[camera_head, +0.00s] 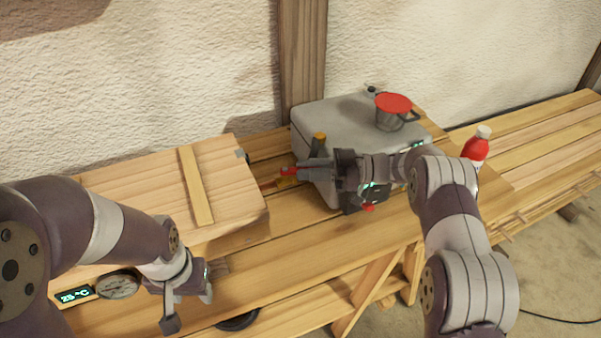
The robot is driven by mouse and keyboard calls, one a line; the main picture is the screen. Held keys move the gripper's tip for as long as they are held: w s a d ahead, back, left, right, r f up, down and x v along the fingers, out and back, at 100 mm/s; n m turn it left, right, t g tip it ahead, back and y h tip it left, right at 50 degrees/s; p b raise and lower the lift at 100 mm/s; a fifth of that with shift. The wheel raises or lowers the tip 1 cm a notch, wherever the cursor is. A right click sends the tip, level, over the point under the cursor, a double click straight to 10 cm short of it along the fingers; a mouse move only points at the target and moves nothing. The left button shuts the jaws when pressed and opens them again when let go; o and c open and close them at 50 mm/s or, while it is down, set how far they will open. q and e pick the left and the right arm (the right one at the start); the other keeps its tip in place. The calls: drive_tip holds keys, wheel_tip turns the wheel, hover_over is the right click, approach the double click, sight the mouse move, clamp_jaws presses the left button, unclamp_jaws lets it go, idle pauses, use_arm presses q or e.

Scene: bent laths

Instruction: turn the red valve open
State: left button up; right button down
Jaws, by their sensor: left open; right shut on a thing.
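The red valve (288,171) is a small red handle with brass-yellow parts beside it, at the left side of the grey box (340,115). My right gripper (303,166) reaches across the front of the box from the right, and its fingertips are shut on the red handle. The fingers hide part of the handle, so its exact angle cannot be told. My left gripper (188,308) is open and empty over the front edge of the bench at lower left, well away from the valve.
A red-topped pot (394,110) stands on the grey box. A red bottle with a white cap (475,148) stands to the right. A wooden crate (150,190) fills the left bench. A gauge (118,285) and a temperature display (75,295) are at lower left.

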drive_tip(key=shift+w+r, duration=0.1)
drive_tip(key=shift+r, duration=0.15)
drive_tip(key=c, duration=1)
unclamp_jaws()
drive_tip(key=shift+c, duration=0.2)
drive_tip(key=shift+d+f, duration=0.15)
drive_tip(key=shift+d, duration=0.05)
drive_tip(key=d+b, duration=0.2)
drive_tip(key=d, duration=1)
drive_tip(key=shift+d, duration=0.15)
